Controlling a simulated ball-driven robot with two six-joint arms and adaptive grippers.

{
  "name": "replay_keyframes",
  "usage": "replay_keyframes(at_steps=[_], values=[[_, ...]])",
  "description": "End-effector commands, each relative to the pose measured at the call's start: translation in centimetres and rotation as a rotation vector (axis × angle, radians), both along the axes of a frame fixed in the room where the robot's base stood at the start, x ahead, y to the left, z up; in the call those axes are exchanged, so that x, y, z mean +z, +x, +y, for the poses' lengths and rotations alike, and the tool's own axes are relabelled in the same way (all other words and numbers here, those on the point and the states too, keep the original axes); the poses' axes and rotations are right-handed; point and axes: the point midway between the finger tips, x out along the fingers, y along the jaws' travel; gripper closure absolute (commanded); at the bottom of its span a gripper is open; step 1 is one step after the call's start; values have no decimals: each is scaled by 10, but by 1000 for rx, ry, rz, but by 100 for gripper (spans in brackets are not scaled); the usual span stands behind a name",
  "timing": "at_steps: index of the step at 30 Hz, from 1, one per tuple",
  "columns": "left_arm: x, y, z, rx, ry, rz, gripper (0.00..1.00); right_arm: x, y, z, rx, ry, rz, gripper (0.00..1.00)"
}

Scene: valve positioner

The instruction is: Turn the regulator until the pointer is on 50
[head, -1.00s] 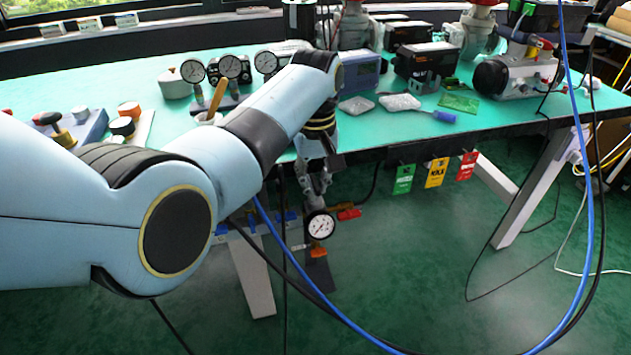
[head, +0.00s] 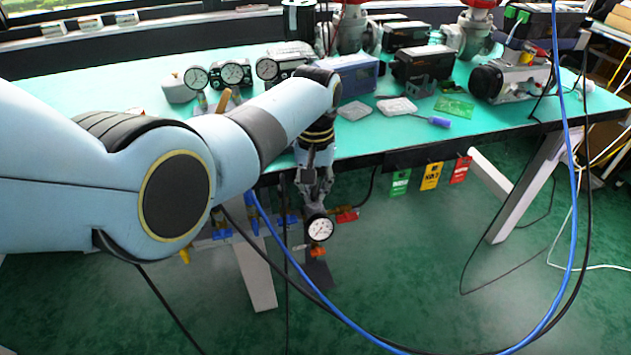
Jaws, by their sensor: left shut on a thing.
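My left gripper (head: 315,194) reaches down past the table's front edge, just above a round white-faced gauge (head: 320,229). It is shut on the regulator, which sits behind and above the gauge and is mostly hidden by the fingers. The gauge's dark pointer and scale are too small to read. An orange fitting (head: 319,251) hangs below the gauge, and a red valve handle (head: 346,216) is to its right. My right gripper is not in view.
The green-topped table (head: 395,135) carries gauges, valves and devices. Blue and black cables hang across the front and right. Coloured tags (head: 430,176) hang from the table edge right of the gauge. The floor in front is mostly open.

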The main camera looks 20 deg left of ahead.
Motion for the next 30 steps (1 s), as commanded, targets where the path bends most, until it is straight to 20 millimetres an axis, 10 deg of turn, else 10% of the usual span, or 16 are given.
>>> replay_keyframes(at_steps=[21, 26, 30], values=[[0, 1, 3, -89, 5, 0, 100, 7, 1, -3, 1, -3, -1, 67], [0, 0, 2, -89, 4, 0, 71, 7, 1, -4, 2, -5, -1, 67], [0, 0, 1, -89, 2, -1, 67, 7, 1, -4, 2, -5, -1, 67]])
